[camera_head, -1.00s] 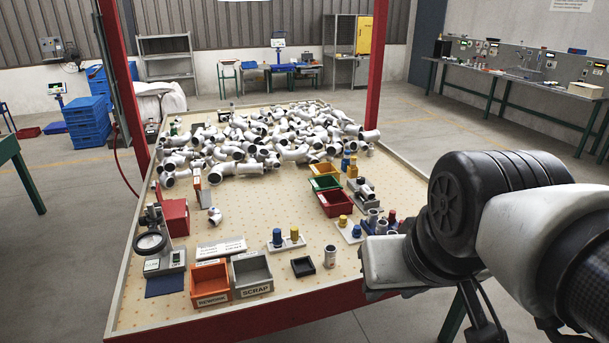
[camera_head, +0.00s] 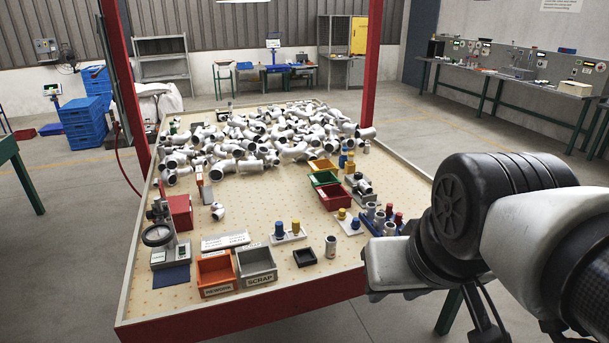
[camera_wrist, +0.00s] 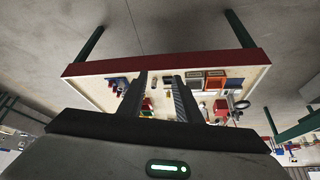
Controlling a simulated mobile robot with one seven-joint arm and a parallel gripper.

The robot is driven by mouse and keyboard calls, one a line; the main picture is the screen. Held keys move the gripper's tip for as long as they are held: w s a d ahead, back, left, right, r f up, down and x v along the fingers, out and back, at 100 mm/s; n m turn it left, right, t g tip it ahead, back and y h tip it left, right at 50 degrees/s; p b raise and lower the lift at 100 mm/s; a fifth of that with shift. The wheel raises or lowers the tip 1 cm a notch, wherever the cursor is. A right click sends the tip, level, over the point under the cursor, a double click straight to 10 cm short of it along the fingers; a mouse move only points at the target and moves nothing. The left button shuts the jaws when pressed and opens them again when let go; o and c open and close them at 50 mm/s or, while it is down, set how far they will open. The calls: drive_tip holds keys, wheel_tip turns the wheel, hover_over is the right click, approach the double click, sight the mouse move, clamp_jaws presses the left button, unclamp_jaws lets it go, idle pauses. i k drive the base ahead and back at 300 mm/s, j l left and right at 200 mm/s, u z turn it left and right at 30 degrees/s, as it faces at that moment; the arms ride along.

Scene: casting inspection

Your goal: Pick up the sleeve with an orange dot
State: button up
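A small grey-white upright sleeve (camera_head: 331,246) stands alone near the table's front edge, right of a black square tray (camera_head: 305,257). More sleeve-like grey cylinders (camera_head: 379,217) stand at a blue rack (camera_head: 367,226) on the table's right side, partly behind my arm. I cannot make out an orange dot on any of them. My gripper (camera_wrist: 159,78) shows in the wrist view with its two fingers apart and nothing between them. It is off the table's front right side, well short of the sleeves. In the head view the fingers are hidden.
The table (camera_head: 140,283) has raised edges and red posts. An orange rework bin (camera_head: 217,274) and a grey scrap bin (camera_head: 257,266) stand at the front. A pile of white pipe fittings (camera_head: 265,137) fills the back. Bare table lies mid-left.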

sight(331, 247)
drive_tip(key=i+l, duration=0.2)
drive_tip(key=i, duration=0.25)
drive_tip(key=i+l, duration=0.25)
drive_tip(key=i, duration=0.25)
drive_tip(key=i+l, duration=0.2)
drive_tip(key=i, duration=0.25)
